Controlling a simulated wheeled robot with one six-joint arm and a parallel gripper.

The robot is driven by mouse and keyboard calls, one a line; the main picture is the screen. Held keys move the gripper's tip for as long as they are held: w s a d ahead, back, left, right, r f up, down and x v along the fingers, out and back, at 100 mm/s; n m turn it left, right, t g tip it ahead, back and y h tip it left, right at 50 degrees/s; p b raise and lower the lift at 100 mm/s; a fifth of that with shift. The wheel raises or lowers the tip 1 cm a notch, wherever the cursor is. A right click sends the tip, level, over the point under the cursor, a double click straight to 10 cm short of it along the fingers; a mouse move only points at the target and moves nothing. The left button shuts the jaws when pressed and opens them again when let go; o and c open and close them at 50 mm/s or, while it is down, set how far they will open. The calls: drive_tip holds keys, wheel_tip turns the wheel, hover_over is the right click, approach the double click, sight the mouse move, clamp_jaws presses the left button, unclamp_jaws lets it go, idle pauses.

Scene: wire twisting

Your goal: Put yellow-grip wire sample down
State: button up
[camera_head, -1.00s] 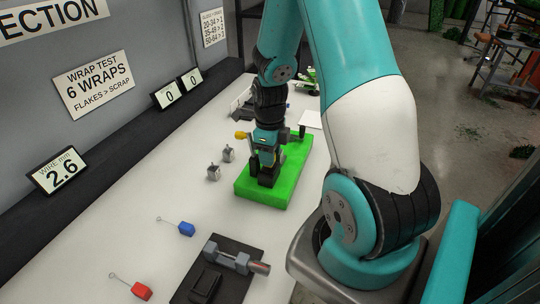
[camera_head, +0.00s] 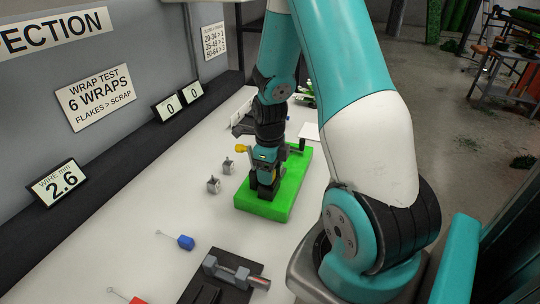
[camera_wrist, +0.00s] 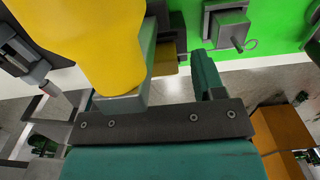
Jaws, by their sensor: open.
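My gripper (camera_head: 264,186) points down at the green base (camera_head: 262,207) on the white bench, and its fingers stand open. In the wrist view my gripper (camera_wrist: 172,48) shows its fingers apart, with a small yellow piece (camera_wrist: 167,66) between and beyond them. A yellow patch (camera_head: 275,173) also shows beside the fingers in the head view. Whether the fingers touch it I cannot tell. A large yellow knob (camera_wrist: 98,45) covers the left of the wrist view; it also shows in the head view (camera_head: 240,148).
A blue-grip sample (camera_head: 185,242) and a red-grip sample (camera_head: 138,300) lie on the near bench. A dark fixture with a grey bar (camera_head: 232,271) stands near them. Two small grey blocks (camera_head: 214,185) sit left of the green base. The display (camera_head: 56,182) reads 2.6.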

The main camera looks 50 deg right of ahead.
wheel_tip(320, 180, up, 12)
drive_tip(key=b, duration=0.2)
drive_tip(key=s+a+r+n+t+y, duration=0.1)
drive_tip(key=a+r+n, duration=0.1)
drive_tip(key=a+n, duration=0.75)
drive_tip(key=s+a+r+n+y, duration=0.1)
drive_tip(key=a+r+n, duration=0.2)
drive_tip(key=a+n, duration=0.65)
drive_tip(key=s+a+r+n+y, duration=0.1)
drive_tip(key=s+a+n, duration=0.4)
drive_tip(key=n, duration=0.5)
drive_tip(key=s+a+r+n+g+y, duration=0.1)
drive_tip(key=s+a+n, duration=0.5)
drive_tip(key=n, duration=0.4)
drive_tip(key=shift+r, duration=0.2)
drive_tip(key=shift+a, duration=0.1)
drive_tip(key=shift+c, duration=0.3)
